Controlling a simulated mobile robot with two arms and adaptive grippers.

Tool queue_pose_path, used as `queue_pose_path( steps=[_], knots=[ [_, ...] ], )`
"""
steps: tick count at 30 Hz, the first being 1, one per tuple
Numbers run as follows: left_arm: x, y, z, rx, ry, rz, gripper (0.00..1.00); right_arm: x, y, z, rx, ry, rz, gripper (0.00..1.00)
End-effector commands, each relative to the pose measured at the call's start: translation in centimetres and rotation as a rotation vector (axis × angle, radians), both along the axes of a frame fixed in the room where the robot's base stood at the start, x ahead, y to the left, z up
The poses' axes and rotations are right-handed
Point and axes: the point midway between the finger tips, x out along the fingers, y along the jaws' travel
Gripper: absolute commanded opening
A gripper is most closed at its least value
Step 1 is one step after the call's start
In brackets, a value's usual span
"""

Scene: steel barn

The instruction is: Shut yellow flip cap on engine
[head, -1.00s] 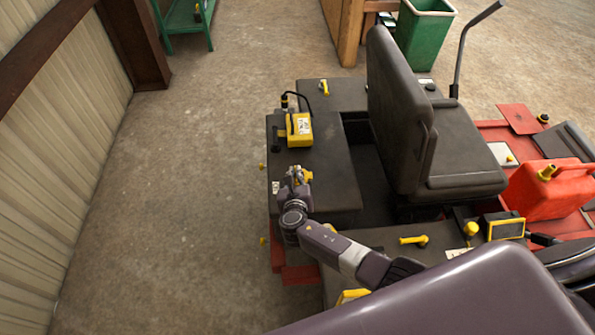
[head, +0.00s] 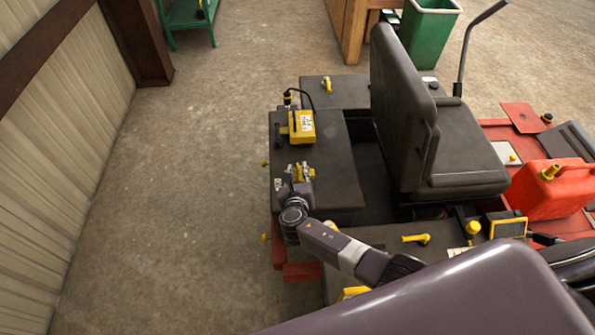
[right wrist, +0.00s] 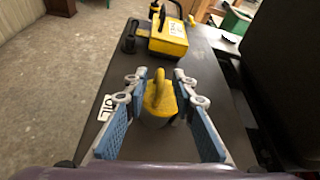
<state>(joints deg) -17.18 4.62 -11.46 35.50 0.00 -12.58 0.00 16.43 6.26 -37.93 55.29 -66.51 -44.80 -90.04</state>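A yellow cap (right wrist: 158,108) stands on the dark engine cover (head: 330,182), beside a white label reading OIL (right wrist: 107,108). It has a rounded body with a raised yellow piece on top; I cannot tell whether its lid is fully down. My right gripper (right wrist: 160,98) is open, with one blue-padded finger on each side of the cap. In the head view my right gripper (head: 299,173) is over the cover's near left part and partly hides the cap. My left gripper is not in view.
A yellow box (head: 301,126) with a black cable sits on the cover beyond the cap. A black seat (head: 440,150) rises to the right. A red fuel can (head: 545,190) stands farther right. The floor at left is clear.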

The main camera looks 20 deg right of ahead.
Motion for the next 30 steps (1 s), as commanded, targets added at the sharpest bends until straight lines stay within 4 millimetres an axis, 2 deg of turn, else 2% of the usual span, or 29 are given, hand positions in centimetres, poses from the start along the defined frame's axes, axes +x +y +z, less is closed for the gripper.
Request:
queue_pose_path(
  steps=[8, 22, 30],
  knots=[
    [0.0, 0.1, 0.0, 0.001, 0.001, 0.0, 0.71, -1.5, 0.6, 0.5, 0.002, -0.001, 0.0, 0.24],
    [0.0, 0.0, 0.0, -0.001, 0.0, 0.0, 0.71, -8.6, 3.1, 3.5, 0.001, 0.002, 0.001, 0.24],
    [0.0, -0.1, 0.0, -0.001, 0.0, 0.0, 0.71, -10.4, 3.8, 4.4, 0.0, 0.001, 0.0, 0.24]
  ],
)
